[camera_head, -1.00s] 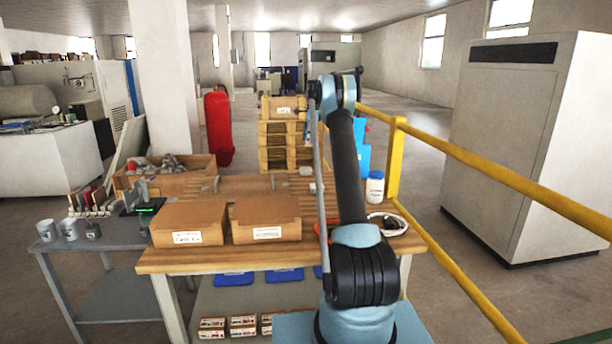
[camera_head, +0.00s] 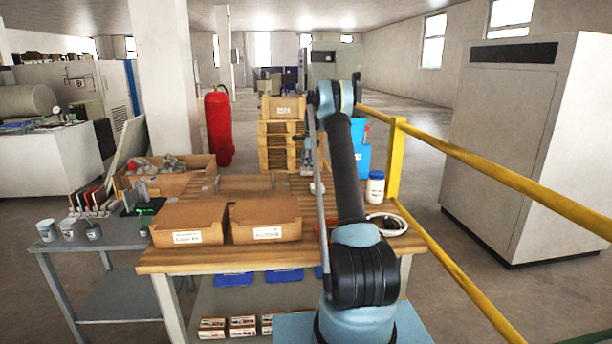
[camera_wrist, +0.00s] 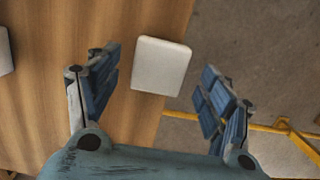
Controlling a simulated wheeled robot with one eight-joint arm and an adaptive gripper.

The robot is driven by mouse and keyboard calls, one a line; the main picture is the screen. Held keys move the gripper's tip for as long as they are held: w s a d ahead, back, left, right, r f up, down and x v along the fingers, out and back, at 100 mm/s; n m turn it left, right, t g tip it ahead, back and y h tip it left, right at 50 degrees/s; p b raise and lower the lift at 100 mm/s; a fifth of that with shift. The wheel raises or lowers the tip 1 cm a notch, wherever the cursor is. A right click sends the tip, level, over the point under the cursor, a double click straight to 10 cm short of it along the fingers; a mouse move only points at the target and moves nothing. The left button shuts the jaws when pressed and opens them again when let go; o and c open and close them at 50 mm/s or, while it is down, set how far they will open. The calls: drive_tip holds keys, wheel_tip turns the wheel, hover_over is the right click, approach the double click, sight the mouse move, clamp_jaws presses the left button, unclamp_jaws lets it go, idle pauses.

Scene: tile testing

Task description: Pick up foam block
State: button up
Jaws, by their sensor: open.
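A pale, rounded-corner block, which looks like the foam block (camera_wrist: 162,66), lies on the wooden tabletop near its edge in the wrist view. My gripper (camera_wrist: 160,82) is open, with one blue finger to the left of the block and the other to the right. Nothing is held, and I cannot tell the height of the fingers above the table. In the head view a small white shape, probably the same block (camera_head: 317,188), shows partly behind my arm, below my gripper (camera_head: 307,157).
The wooden table (camera_head: 215,259) holds cardboard bins (camera_head: 265,219), a white jar (camera_head: 375,187) and a round white dish (camera_head: 402,220). A yellow rail (camera_head: 480,164) runs along the right side. Another pale object (camera_wrist: 4,52) is cut off at the wrist view's left edge.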

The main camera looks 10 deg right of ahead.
drive_tip(key=shift+a+f, duration=0.15)
drive_tip(key=shift+f, duration=1)
drive_tip(key=c, duration=0.8)
drive_tip(key=shift+r, duration=0.15)
